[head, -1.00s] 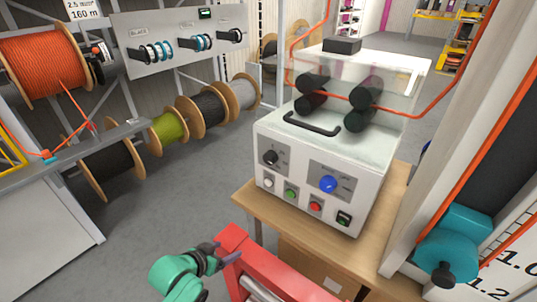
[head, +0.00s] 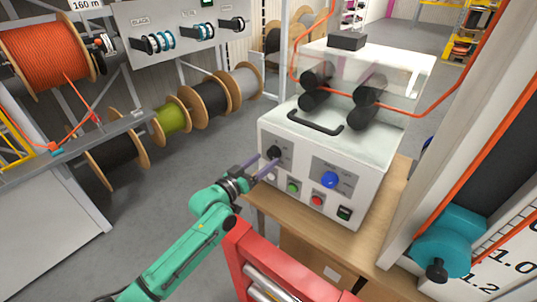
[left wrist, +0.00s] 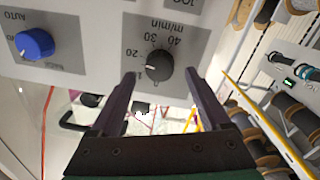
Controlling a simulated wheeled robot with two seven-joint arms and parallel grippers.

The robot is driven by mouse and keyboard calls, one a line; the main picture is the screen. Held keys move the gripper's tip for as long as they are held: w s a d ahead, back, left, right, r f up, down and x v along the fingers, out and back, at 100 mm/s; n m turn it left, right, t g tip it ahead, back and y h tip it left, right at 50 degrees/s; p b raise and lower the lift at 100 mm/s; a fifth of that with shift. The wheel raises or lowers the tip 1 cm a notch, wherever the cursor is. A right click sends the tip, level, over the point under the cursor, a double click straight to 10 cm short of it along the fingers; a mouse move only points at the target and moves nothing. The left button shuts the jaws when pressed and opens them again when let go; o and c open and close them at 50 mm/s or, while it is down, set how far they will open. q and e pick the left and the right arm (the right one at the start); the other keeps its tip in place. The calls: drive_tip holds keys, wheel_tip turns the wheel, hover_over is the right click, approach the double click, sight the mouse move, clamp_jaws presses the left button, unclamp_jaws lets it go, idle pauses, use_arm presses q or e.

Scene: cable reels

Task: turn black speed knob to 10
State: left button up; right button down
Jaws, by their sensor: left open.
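The black speed knob (head: 275,153) is on the front panel of the white machine (head: 330,135), upper left. In the left wrist view, the knob (left wrist: 159,66) sits on a grey plate marked 20, 30, 40 and m/min. A small pale mark shows on the knob's left side; its exact setting is hard to tell. My left gripper (head: 268,165) is open at the panel. In the left wrist view, its fingers (left wrist: 160,75) stand either side of the knob with gaps showing; I cannot tell whether they reach around it. My right gripper is out of view.
A blue knob (head: 330,180) is right of the black one. A red frame (head: 262,265) stands in front of the wooden table (head: 270,208). Cable reels stand at left.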

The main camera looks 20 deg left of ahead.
sight(274, 153)
use_arm(q)
drive_tip(key=x, duration=0.3)
drive_tip(key=shift+s, duration=0.1)
clamp_jaws()
drive_tip(key=shift+n, duration=0.4)
drive_tip(key=n, duration=0.4)
drive_tip(key=shift+n+t, duration=0.3)
drive_tip(key=shift+n, duration=2.2)
unclamp_jaws()
